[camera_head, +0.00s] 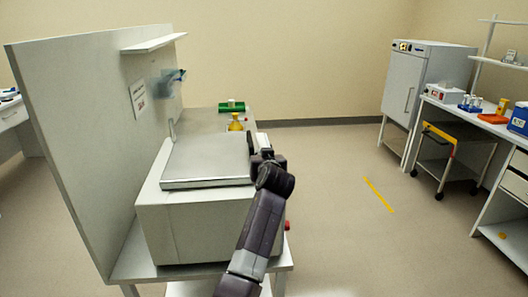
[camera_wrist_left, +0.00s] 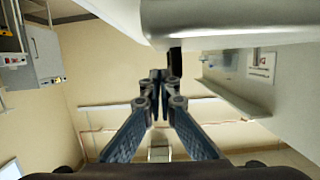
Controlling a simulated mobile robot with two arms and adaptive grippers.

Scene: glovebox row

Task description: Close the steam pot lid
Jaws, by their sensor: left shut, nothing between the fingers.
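The steam pot (camera_head: 195,222) is a pale box on a bench beside an upright panel. Its flat grey lid (camera_head: 208,160) lies nearly level over the top; I cannot tell whether a small gap remains under it. My left gripper (camera_head: 262,152) is at the right edge of the lid, partly hidden by its own wrist. In the left wrist view its fingers (camera_wrist_left: 160,76) are shut and empty, close to a dark piece (camera_wrist_left: 175,62) below a pale rounded edge. I cannot tell whether they touch it. My right gripper is out of view.
A yellow-topped bottle (camera_head: 236,123) and a green rack (camera_head: 232,106) stand behind the pot. The tall panel (camera_head: 75,130) bounds the left side. The floor to the right is clear up to a cart (camera_head: 445,160) and a grey cabinet (camera_head: 415,90).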

